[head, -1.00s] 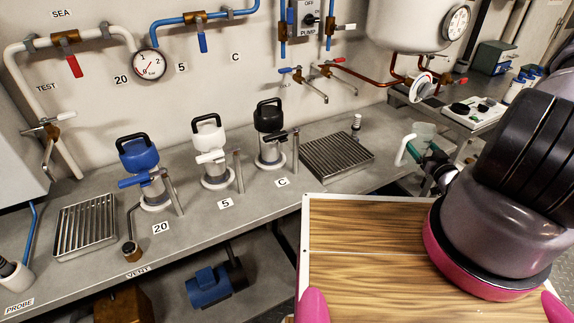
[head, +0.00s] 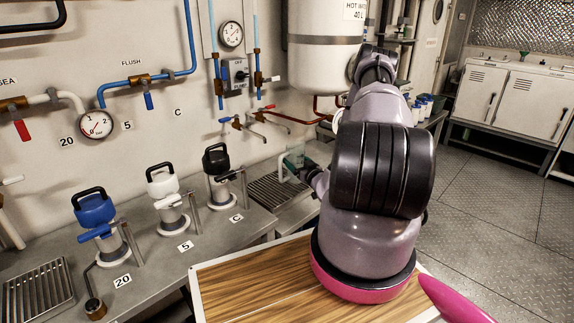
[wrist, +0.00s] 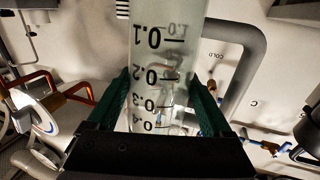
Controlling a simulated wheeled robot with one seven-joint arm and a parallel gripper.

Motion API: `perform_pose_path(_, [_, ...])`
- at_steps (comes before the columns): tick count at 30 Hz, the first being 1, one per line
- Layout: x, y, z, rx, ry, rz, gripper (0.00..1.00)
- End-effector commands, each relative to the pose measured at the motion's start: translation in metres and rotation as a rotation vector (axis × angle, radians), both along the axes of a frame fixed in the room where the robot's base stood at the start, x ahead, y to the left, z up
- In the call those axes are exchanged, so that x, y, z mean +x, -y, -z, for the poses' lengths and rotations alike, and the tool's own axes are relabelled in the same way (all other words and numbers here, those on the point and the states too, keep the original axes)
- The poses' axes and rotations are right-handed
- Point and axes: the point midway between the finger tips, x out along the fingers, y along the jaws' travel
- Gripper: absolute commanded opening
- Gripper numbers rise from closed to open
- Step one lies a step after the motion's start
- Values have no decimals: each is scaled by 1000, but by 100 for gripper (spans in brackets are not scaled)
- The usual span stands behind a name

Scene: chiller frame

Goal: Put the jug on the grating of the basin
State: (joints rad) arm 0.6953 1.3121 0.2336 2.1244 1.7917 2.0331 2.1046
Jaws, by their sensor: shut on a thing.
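The jug (head: 297,157) is clear with a pale handle on its left side, and my gripper (head: 304,168) is shut on it. In the wrist view the jug (wrist: 155,60) stands between the two green fingers of my gripper (wrist: 160,105), with black scale marks showing upside down and a grey handle at the right. In the head view the jug overlaps the far right part of the basin's grating (head: 268,195), under the taps. My arm hides the grating's right side. I cannot tell how high the jug is above it.
Two taps (head: 250,128) stick out from the wall just above and left of the jug. Black (head: 217,162), white (head: 162,182) and blue (head: 93,209) capped fittings stand along the bench to the left. Another grating (head: 38,290) lies at far left. Open floor (head: 490,220) is at right.

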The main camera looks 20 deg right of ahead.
Motion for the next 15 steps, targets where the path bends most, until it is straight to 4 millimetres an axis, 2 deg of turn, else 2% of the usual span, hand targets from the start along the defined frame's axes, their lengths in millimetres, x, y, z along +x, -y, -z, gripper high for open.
perform_pose_path(1, [14,-2,-1,-4,4,-3,27])
perform_pose_path(3, [28,-2,-1,-3,4,-3,27])
perform_pose_path(6, [42,-2,-1,-2,2,-1,27])
perform_pose_path(14, [62,-4,-1,-1,2,-2,27])
perform_pose_path(15, [61,-4,8,1,-2,-1,27])
